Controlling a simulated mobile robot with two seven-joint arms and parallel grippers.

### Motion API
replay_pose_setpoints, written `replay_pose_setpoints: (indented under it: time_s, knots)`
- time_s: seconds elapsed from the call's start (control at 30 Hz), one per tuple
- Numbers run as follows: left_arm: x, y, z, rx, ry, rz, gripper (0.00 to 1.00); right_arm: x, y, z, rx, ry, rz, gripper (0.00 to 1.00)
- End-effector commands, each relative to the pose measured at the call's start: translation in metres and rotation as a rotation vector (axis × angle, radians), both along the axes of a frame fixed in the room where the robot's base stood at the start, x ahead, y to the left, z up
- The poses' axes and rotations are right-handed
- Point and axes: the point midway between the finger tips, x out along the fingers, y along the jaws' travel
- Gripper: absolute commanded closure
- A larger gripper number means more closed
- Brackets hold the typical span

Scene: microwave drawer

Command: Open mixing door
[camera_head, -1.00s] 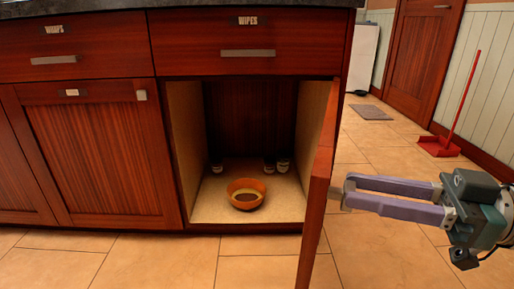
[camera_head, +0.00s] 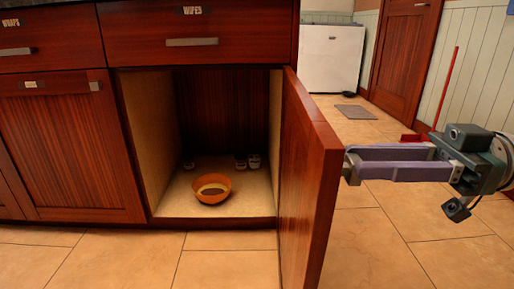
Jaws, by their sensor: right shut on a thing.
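The cabinet door (camera_head: 309,170) under the drawer labelled "WIPES" stands swung out toward me, hinged on the right side of the opening. The cabinet interior (camera_head: 222,130) is exposed. My right gripper (camera_head: 350,165) is at the door's outer side near its free edge, its two purple fingers pointing left. It is shut on the door's handle, which is mostly hidden by the fingertips and door. My left gripper is out of view.
An orange bowl (camera_head: 212,188) and several small jars (camera_head: 254,161) stand inside the cabinet. A closed cabinet door (camera_head: 75,150) is at left. Tiled floor (camera_head: 220,265) in front is clear. A white appliance (camera_head: 331,57), grey mat (camera_head: 356,112) and red dustpan (camera_head: 413,137) lie behind.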

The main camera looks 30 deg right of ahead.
Motion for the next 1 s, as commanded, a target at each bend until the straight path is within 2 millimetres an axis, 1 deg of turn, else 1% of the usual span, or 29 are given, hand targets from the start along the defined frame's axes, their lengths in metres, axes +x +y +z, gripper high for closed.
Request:
replay_pose_setpoints:
  time_s: [0.07,0.1,0.37,0.57,0.67,0.77,0.93,1.0]
  knots:
    - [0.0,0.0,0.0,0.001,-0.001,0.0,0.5,0.0,0.0,0.0,0.001,0.001,0.001,1.0]
    - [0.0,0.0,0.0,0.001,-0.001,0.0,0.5,0.0,0.0,0.0,0.001,0.001,0.001,0.64]
    - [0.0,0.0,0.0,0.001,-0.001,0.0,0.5,0.0,0.0,0.0,0.0,0.0,0.0,0.35]
    - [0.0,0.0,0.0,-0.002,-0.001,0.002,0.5,0.0,0.0,0.0,-0.001,-0.001,-0.001,0.35]
    - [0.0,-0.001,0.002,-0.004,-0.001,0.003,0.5,-0.002,-0.003,0.0,-0.001,0.001,-0.001,0.35]
    - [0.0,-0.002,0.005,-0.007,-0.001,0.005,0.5,-0.008,-0.013,0.001,-0.003,0.002,-0.003,0.35]
    - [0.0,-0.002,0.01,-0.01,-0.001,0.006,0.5,-0.026,-0.043,0.0,-0.003,0.003,-0.006,0.35]
    - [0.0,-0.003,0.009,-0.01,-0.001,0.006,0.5,-0.033,-0.055,-0.001,-0.003,0.001,-0.005,0.35]
